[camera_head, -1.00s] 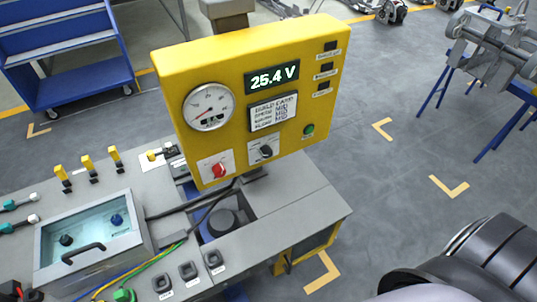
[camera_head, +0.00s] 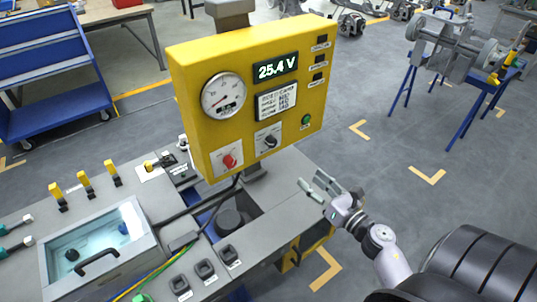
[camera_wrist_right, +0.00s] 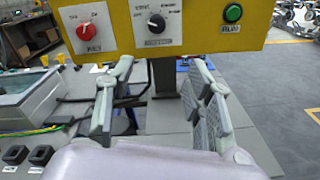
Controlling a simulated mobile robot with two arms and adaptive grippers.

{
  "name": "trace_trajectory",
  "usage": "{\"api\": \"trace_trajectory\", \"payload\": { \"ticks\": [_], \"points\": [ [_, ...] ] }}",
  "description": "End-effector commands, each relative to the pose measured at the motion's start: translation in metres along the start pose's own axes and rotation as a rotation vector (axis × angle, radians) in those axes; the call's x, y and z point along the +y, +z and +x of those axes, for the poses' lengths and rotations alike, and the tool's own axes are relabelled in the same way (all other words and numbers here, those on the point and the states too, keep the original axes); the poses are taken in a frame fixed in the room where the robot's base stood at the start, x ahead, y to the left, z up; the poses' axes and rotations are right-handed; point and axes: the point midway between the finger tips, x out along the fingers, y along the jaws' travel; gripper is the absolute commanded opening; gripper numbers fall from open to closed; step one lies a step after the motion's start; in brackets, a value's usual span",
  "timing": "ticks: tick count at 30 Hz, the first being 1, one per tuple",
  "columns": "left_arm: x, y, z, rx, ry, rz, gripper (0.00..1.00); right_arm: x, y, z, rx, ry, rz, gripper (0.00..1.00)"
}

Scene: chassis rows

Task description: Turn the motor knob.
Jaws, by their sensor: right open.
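The yellow control panel (camera_head: 245,95) stands upright on the grey bench. Its lower edge carries a red knob (camera_head: 229,160) on a white plate and a black knob (camera_head: 270,141) on a grey dial plate. The red knob (camera_wrist_right: 86,31) and black knob (camera_wrist_right: 155,23) also show in the right wrist view; their captions are too small to read surely. My right gripper (camera_head: 316,184) is open and empty, low in front of the panel and apart from it. In the wrist view its fingers (camera_wrist_right: 161,68) stand wide apart below the black knob. My left gripper is not in view.
The panel also has a gauge (camera_head: 223,96), a display (camera_head: 276,67) reading 25.4 V and a green button (camera_head: 306,120). A glass-topped box (camera_head: 100,248), cables and several switches fill the bench's left. Floor to the right is clear up to a blue stand (camera_head: 462,118).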

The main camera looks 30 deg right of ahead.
Motion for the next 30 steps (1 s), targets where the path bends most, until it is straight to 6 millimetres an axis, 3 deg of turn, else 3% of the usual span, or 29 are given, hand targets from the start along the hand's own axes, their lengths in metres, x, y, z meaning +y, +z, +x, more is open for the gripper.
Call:
{"api": "trace_trajectory", "payload": {
  "ticks": [3,8,24,30],
  "points": [
    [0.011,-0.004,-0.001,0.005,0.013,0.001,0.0,0.005,0.013,0.002,-0.01,0.018,-0.089,0.48],
    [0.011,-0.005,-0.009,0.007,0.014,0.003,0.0,0.006,0.017,0.02,-0.012,0.019,-0.093,0.48],
    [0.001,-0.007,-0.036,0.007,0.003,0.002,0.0,0.008,0.017,0.136,-0.012,0.017,-0.085,0.48],
    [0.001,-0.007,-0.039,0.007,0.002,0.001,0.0,0.008,0.015,0.163,-0.011,0.016,-0.085,0.48]
  ]
}}
